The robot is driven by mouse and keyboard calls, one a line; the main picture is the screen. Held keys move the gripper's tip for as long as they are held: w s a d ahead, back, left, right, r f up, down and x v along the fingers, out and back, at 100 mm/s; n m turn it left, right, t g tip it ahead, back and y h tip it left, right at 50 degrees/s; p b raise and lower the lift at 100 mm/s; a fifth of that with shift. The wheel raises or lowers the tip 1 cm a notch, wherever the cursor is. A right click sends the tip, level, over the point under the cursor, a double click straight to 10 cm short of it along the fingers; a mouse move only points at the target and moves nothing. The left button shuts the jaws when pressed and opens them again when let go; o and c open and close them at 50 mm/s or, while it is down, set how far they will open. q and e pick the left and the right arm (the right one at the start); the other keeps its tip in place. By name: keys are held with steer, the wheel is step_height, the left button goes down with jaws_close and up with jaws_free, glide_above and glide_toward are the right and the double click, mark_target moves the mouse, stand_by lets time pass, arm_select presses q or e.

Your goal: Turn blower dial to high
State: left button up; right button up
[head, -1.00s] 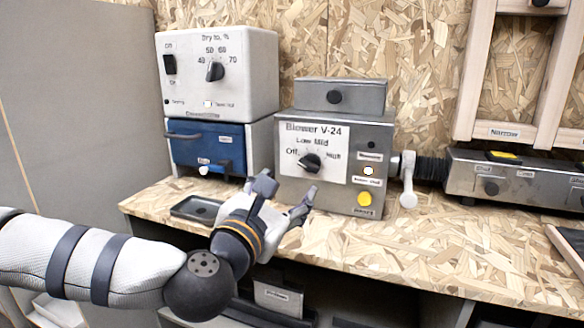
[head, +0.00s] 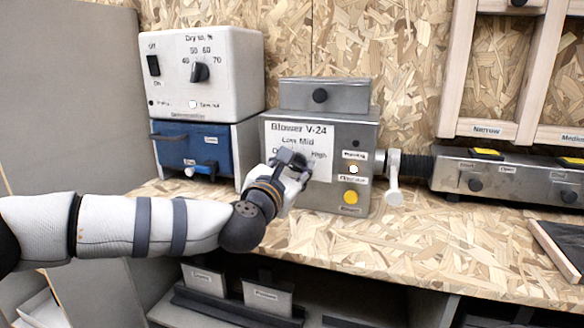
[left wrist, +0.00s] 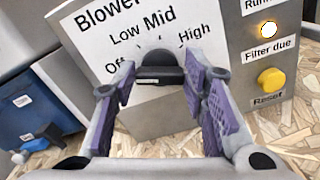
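The grey blower box labelled Blower V-24 (head: 345,140) stands on the bench; its white panel reads Off, Low, Mid and High. My left gripper (head: 296,162) is in front of that panel and hides the dial in the head view. In the left wrist view the black blower dial (left wrist: 160,68) lies between the two purple-padded fingertips of the left gripper (left wrist: 161,78). The fingers are spread on either side of it; I cannot tell whether they touch it. I cannot make out the dial's setting. My right gripper is not in view.
The yellow Reset button (left wrist: 272,80) and a lit Filter due lamp (left wrist: 269,28) are right of the panel. A white dryer box with its own dial (head: 200,72) sits above a blue drawer (head: 190,145) at left. The bench front (head: 400,245) is clear.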

arm_select(q)
steer(key=c, duration=0.3)
